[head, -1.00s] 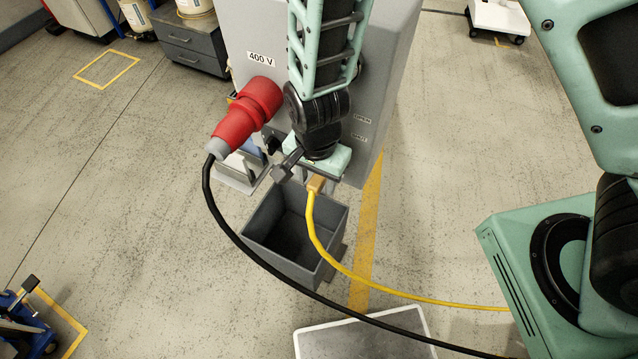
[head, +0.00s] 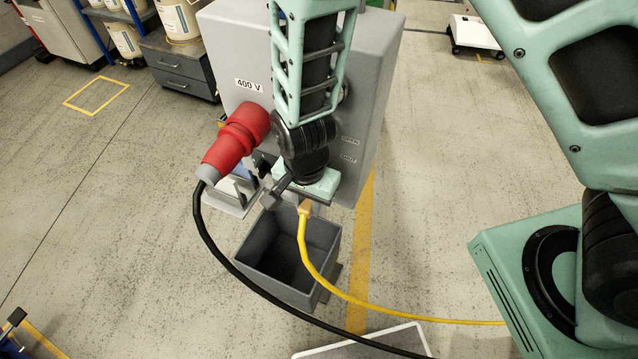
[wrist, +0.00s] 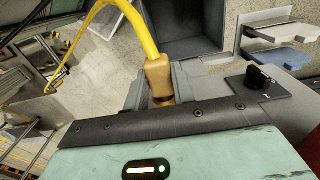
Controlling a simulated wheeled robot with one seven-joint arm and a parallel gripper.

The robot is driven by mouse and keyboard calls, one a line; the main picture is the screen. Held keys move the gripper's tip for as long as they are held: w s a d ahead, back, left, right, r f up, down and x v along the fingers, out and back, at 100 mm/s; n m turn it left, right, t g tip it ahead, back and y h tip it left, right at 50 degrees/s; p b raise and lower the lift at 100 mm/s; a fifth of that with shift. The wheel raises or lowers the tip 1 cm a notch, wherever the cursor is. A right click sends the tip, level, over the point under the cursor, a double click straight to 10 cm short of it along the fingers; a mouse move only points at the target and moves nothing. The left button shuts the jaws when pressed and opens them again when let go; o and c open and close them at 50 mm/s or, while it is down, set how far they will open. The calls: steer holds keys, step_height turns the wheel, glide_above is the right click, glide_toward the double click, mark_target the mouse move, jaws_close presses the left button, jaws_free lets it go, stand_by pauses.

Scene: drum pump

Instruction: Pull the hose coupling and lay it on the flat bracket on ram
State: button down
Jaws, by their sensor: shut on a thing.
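The hose coupling is a tan-brass end piece (head: 305,208) on a yellow hose, below my gripper (head: 309,196) at the front of the grey 400 V cabinet. In the wrist view the coupling (wrist: 158,76) sits between my grey fingers, which are shut on it. The hose arches away from it. My gripper's body hides the coupling's far end, so I cannot tell whether it is still seated. A flat pale plate (head: 229,200) shows left of my gripper, low by the cabinet; I cannot tell if it is the bracket on the ram.
A grey open bin (head: 320,236) stands on the floor below my gripper. A red plug (head: 240,138) with a black cable is in the cabinet (head: 365,95), close left of my wrist. The yellow hose (head: 335,285) and black cable cross the front. Floor to the right is open.

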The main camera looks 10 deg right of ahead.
steer(key=shift+s+a, duration=0.4)
steer(key=shift+s, duration=0.1)
steer(key=shift+s+a+p, duration=0.35)
steer(key=shift+s+a, duration=0.15)
steer(key=shift+s, duration=0.15)
steer(key=shift+s+a, duration=0.25)
steer(key=shift+s, duration=0.05)
steer(key=shift+s+a, duration=0.2)
steer(key=shift+s, duration=0.05)
steer(key=shift+s+a+p, duration=0.2)
steer(key=shift+s+p, duration=0.1)
steer(key=shift+p, duration=0.05)
steer(key=shift+s+a, duration=0.2)
steer(key=shift+s, duration=0.05)
